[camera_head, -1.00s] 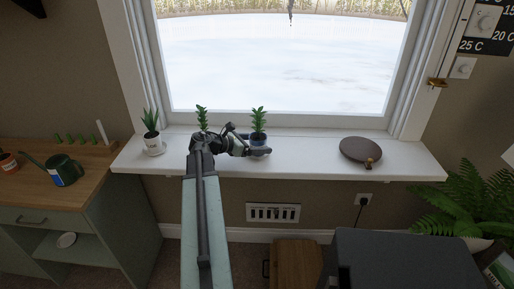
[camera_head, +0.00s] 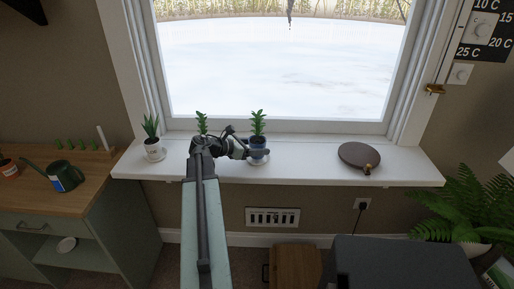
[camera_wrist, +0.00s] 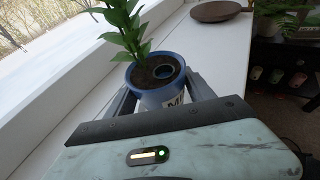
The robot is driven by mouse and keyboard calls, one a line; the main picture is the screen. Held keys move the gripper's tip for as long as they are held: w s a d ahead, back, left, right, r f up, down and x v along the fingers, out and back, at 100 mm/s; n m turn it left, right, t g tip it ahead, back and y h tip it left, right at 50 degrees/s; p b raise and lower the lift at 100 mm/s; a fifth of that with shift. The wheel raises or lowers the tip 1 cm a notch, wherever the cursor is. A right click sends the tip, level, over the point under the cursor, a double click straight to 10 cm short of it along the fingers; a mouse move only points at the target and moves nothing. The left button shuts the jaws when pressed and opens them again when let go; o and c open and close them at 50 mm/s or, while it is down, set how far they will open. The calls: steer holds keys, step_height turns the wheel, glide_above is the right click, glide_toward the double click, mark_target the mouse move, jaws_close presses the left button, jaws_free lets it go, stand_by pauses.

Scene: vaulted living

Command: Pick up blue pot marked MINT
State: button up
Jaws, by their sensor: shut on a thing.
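The blue-rimmed pot (camera_wrist: 148,98) holds a leafy green plant and dark soil with a small dark ring on it. A white label on its side shows an "M"; the rest is hidden. In the head view the pot (camera_head: 258,143) is over a white saucer (camera_head: 259,160) on the window sill. My gripper (camera_head: 246,150) reaches it from the left. In the wrist view my gripper (camera_wrist: 160,88) has a finger on each side of the pot and is shut on it. Any gap under the pot is hard to see.
The white sill (camera_head: 310,165) bears a white potted plant (camera_head: 153,147) at left and a brown round board (camera_head: 358,156) at right. Another green plant (camera_head: 202,122) stands behind my arm, its pot hidden. The window is close behind. The sill between pot and board is clear.

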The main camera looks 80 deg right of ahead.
mark_target(259, 140)
step_height(259, 140, up, 3)
steer(key=shift+r+p, duration=0.1)
steer(key=shift+p, duration=1.1)
steer(key=w+a, duration=0.3)
steer(key=w, duration=0.1)
steer(key=w+a, duration=0.3)
steer(key=w, duration=0.1)
steer(key=w+a, duration=0.4)
steer(key=shift+w+r, duration=0.25)
steer(key=shift+w, duration=0.1)
